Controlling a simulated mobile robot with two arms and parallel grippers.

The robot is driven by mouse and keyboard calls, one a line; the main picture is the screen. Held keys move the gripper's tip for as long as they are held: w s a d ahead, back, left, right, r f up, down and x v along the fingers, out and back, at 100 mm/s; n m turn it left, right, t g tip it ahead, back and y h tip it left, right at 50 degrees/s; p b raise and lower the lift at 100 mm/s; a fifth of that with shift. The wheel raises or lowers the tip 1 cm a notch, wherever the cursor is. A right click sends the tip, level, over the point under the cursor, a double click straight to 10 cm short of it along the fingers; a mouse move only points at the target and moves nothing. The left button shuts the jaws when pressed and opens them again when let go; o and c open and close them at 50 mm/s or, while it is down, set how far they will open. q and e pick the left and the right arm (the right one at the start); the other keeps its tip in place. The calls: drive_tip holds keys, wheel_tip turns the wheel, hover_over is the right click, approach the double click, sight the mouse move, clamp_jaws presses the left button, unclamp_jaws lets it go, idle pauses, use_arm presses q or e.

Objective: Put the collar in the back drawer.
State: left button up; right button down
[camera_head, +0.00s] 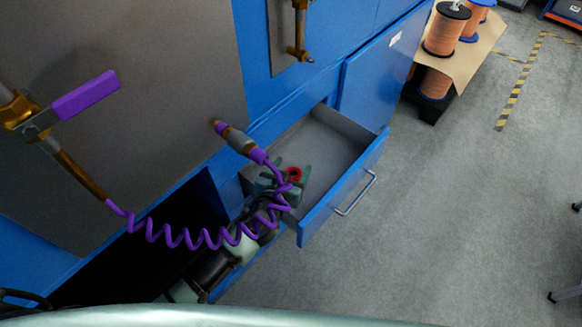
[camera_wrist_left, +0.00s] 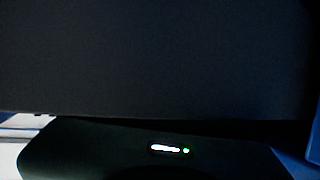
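The open drawer (camera_head: 352,176) sticks out of the blue cabinet in the middle of the head view; its grey inside looks empty where I can see it. The collar, a small red ring (camera_head: 294,174), is at the fingertips of my left gripper (camera_head: 290,180), which appears shut on it. This gripper is over the left side of the drawer opening, and a purple coiled hose partly covers it. The left wrist view is dark and shows neither the collar nor the fingertips clearly. My right gripper is not in view.
The purple coiled hose (camera_head: 182,239) hangs across my left arm from a fitting (camera_head: 236,139) on the cabinet. A purple-handled valve (camera_head: 85,96) is at left. Copper-coloured spools (camera_head: 445,30) stand at the back right. The grey floor right of the drawer is clear.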

use_arm(q)
drive_tip(key=shift+r, duration=0.1)
drive_tip(key=shift+r+p, duration=0.5)
drive_tip(key=v, duration=1.2)
idle(0.6)
